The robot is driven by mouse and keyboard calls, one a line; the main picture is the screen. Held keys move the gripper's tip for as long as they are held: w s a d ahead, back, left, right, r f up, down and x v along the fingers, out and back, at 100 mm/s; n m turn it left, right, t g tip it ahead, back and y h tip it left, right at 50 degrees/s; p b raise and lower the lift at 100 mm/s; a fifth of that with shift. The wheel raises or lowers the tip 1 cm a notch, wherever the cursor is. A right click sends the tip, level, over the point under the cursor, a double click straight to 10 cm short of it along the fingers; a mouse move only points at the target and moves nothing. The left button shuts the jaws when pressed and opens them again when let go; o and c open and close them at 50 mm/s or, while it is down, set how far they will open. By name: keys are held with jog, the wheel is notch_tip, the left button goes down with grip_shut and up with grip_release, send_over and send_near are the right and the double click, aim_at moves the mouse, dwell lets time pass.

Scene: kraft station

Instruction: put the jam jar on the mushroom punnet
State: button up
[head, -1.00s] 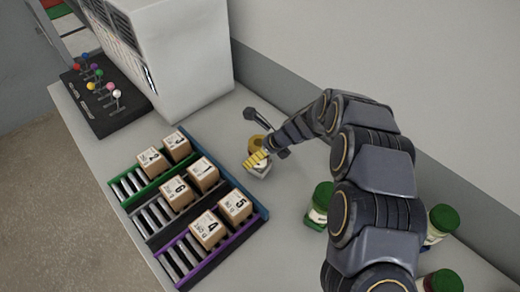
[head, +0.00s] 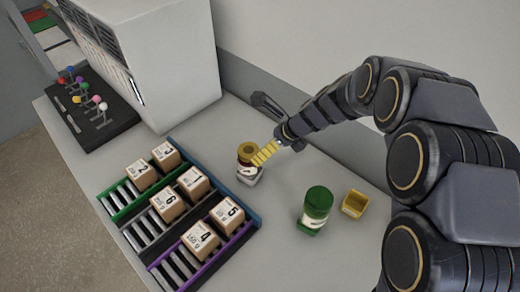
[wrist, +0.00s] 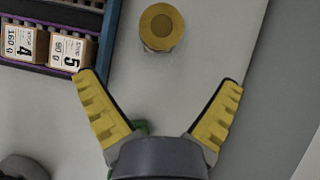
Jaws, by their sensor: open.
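A jar with a gold lid, which looks like the jam jar (head: 246,149), stands on the counter right of the parcel rack. Its body looks dark red. A pale part shows low down, and I cannot tell whether it is a label or something beneath. The lid shows at the top middle in the wrist view (wrist: 161,27). My gripper (wrist: 158,82) is open and empty, its yellow fingers spread, with the jar beyond their tips. In the head view my gripper (head: 263,153) overlaps the jar's right side. I cannot clearly make out the mushroom punnet.
A green-lidded jar (head: 317,204) and a small yellow open box (head: 355,203) stand right of the jam jar. A rack (head: 187,245) with several numbered boxes lies left. A white machine (head: 175,60) and a lever panel (head: 92,112) stand behind. Bare counter lies between rack and jars.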

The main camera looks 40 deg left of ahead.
jog(key=shift+w+d+r, duration=0.1)
jog(key=shift+d+r, duration=0.2)
jog(key=shift+r, duration=0.2)
